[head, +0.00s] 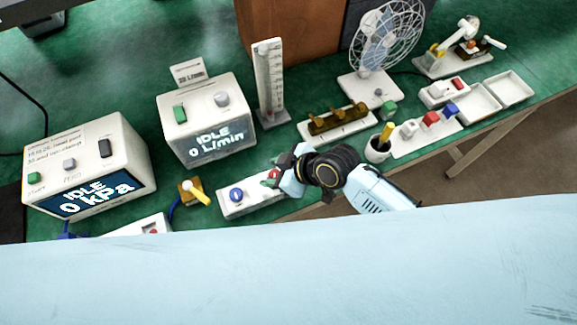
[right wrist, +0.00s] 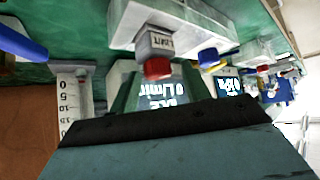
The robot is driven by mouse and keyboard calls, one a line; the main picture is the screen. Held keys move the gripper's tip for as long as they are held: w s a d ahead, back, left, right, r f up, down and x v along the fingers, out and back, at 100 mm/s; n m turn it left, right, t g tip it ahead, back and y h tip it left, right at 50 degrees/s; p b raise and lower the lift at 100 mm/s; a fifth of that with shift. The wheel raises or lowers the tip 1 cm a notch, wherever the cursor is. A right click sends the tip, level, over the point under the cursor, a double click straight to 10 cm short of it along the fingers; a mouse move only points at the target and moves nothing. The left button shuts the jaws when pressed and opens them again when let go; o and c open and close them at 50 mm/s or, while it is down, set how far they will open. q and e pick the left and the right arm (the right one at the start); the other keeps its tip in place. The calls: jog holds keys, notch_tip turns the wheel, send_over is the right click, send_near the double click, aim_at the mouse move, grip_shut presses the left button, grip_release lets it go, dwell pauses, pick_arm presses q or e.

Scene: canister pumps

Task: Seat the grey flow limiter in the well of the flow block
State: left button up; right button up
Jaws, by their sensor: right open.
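The white flow block (head: 252,197) lies near the front edge of the table, with a round blue part on its left end; it also shows in the right wrist view (right wrist: 190,20). The grey flow limiter, marked LIMIT (right wrist: 156,42), sits at the block, with a red part at one end. Its red part (head: 272,174) shows beside my fingers in the head view. I cannot tell how deep it sits. My right gripper (head: 282,173) is open at the block's right end, close to the limiter and not closed on it. My left gripper is not in view.
The flow meter box (head: 205,125) reading 0 L/min stands behind the block. A yellow-handled valve (head: 193,191) is to its left.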

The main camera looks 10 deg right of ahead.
jog(key=p+v, duration=0.1)
jog(key=v, duration=1)
jog(key=shift+r, duration=0.15)
jog(key=shift+s+d, duration=0.15)
jog(key=s+d+m+h, duration=0.8)
jog(key=s+d+m, duration=0.3)
jog(key=d, duration=0.4)
notch_tip(320, 180, down, 28)
jog(key=s+g+b, duration=0.2)
jog(key=b, duration=0.2)
jog(key=s+d+f+n+g+b, duration=0.1)
jog(key=s+d+f+b, duration=0.1)
jog(key=s+f, duration=1.4)
notch_tip(320, 180, down, 2)
jog(key=shift+s+d+f+b, duration=0.2)
jog(key=shift+d+b, duration=0.15)
jog(key=shift+b, duration=0.15)
